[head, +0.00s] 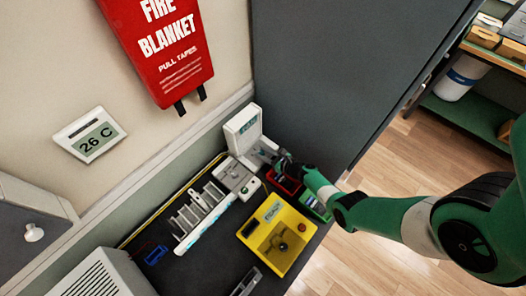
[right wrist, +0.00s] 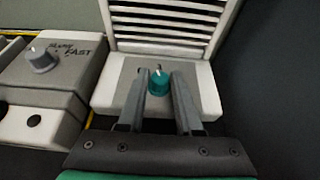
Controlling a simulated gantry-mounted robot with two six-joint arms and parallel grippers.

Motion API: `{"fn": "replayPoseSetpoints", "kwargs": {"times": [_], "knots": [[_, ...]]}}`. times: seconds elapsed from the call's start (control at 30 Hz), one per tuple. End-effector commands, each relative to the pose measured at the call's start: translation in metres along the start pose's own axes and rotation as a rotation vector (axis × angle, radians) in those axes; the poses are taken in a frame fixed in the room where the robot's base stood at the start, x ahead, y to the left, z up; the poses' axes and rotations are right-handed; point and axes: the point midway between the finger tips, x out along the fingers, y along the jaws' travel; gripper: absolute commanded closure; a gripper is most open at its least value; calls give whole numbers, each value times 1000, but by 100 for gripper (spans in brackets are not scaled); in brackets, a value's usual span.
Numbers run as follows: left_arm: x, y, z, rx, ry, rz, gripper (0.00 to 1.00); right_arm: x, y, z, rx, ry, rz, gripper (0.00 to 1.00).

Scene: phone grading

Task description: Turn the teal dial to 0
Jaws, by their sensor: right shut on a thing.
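The teal dial (right wrist: 158,84) stands on a grey-topped white base in the right wrist view, with a light pointer mark at its top. My right gripper (right wrist: 162,84) has a finger on each side of the dial and is shut on it. In the head view, my right gripper (head: 264,154) is at the white unit (head: 242,126) at the back of the bench. I cannot make out the dial clearly there, nor read a number beside it. My left gripper is not in view.
A grey knob (right wrist: 41,58) on a box marked FAST is left of the dial. A slatted white panel (right wrist: 172,22) rises behind it. In the head view, a yellow box (head: 292,250), a red bin (head: 284,184) and a slotted rack (head: 203,213) stand close by. A dark grey panel (head: 330,70) is behind.

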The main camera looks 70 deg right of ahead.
Motion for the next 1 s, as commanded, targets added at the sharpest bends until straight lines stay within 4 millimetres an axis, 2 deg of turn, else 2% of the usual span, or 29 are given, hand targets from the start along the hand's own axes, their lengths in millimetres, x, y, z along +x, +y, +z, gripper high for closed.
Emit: {"fn": "replayPoseSetpoints", "kwargs": {"times": [0.2,0.5,1.0], "knots": [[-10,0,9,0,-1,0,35,3,-5,-2,-70,-4,169,100],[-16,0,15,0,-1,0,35,4,-6,-4,-129,11,313,100],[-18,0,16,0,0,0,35,1,-6,-2,-157,6,376,100]]}}
